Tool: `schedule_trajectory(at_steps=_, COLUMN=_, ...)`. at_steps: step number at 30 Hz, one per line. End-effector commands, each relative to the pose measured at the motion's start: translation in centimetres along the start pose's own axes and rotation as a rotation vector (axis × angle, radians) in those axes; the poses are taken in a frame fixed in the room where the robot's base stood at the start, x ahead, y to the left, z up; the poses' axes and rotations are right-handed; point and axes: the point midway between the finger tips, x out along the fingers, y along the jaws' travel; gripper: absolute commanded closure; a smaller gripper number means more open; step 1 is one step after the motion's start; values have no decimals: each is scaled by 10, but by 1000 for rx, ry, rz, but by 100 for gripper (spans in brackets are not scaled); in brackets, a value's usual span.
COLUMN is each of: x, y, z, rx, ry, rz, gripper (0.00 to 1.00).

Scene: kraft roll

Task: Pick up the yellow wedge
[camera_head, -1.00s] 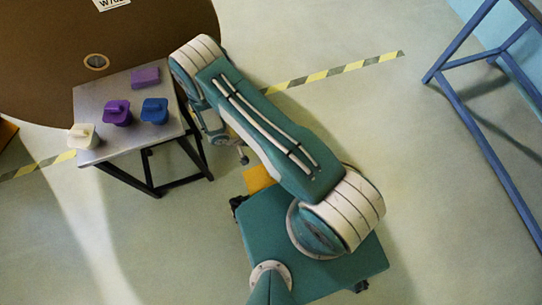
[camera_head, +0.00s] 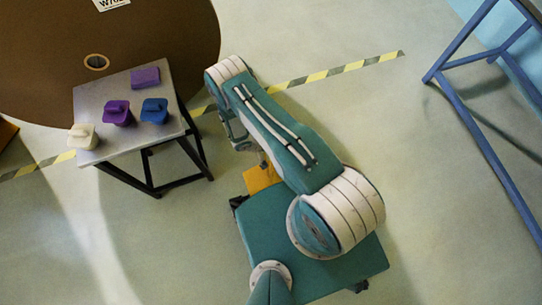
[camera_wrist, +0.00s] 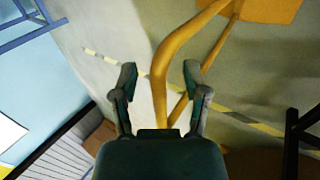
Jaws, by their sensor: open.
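I cannot make out a yellow wedge in either view. On the grey table (camera_head: 98,103) stand a purple block (camera_head: 146,77), a purple piece with a raised top (camera_head: 117,113), a blue one like it (camera_head: 154,111) and a cream one (camera_head: 83,137) at the near left corner. My gripper (camera_wrist: 160,78) is open, with nothing between its fingers. In the head view it is mostly hidden by my arm, to the right of the table and clear of it.
A yellow-orange flat surface (camera_head: 262,178) lies by my gripper; the wrist view shows an orange panel (camera_wrist: 268,8) and a curved yellow tube (camera_wrist: 165,60) beyond the fingers. A large brown roll (camera_head: 40,60) stands behind the table. A blue frame (camera_head: 480,140) is at right.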

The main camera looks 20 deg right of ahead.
Motion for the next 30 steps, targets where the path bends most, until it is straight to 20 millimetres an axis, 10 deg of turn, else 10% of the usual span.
schedule_trajectory(at_steps=5, x=0, y=0, z=0, rx=0, ry=0, rz=0, gripper=40)
schedule_trajectory(at_steps=9, x=0, y=0, z=0, rx=0, ry=0, rz=0, gripper=100)
schedule_trajectory(at_steps=30, x=-17, y=9, z=-12, rx=1, ry=2, rz=-1, gripper=100)
